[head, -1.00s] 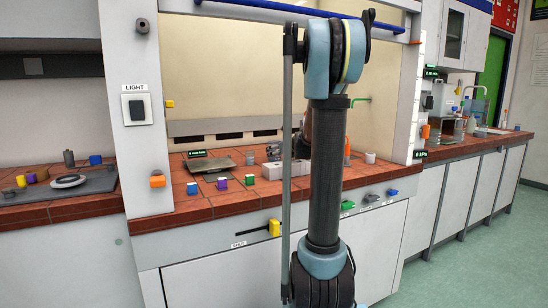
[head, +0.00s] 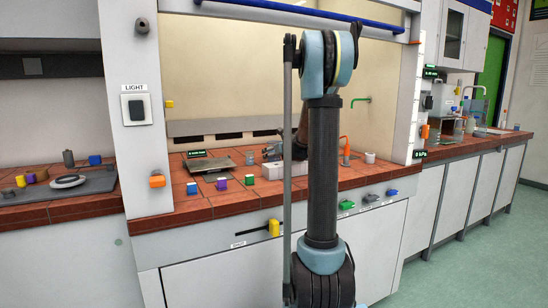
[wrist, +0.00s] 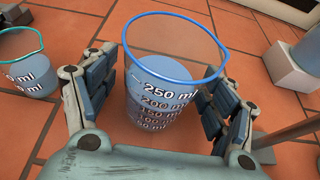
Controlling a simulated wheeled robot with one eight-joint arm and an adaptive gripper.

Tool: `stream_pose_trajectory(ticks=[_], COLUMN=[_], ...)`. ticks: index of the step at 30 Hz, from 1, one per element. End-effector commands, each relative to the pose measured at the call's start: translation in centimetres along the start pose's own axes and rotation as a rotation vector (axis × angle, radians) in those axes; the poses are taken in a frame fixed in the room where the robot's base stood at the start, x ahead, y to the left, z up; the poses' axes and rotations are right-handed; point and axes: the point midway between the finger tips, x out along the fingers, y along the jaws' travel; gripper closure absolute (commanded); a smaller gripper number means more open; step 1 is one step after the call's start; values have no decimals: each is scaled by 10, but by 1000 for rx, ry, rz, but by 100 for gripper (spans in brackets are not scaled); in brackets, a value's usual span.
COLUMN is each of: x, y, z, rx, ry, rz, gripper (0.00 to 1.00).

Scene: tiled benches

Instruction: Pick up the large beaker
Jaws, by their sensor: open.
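The large beaker (wrist: 172,92) is clear, with a blue rim and volume marks up to 250 ml. It stands upright on the red tiles in the wrist view. My gripper (wrist: 160,78) is open, with one finger on each side of the beaker. I cannot tell whether either finger touches the glass. In the head view my gripper (head: 272,152) is small and dark over the bench, partly behind my arm. I cannot make out the large beaker there with certainty.
A smaller beaker (wrist: 28,72) with a green rim stands to the left in the wrist view. A grey block-like stand (wrist: 290,70) is at the right. Coloured cubes (head: 222,183) and a white block (head: 271,171) sit on the hood bench (head: 215,205).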

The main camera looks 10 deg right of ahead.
Motion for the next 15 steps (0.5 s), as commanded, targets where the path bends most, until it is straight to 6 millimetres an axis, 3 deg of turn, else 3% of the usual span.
stream_pose_trajectory(ticks=[2, 9, 15], x=[0, 0, 0], y=[0, 0, 0], z=[0, 0, 0], rx=[0, 0, 0], ry=[0, 0, 0], rz=[0, 0, 0], gripper=[22, 77, 79])
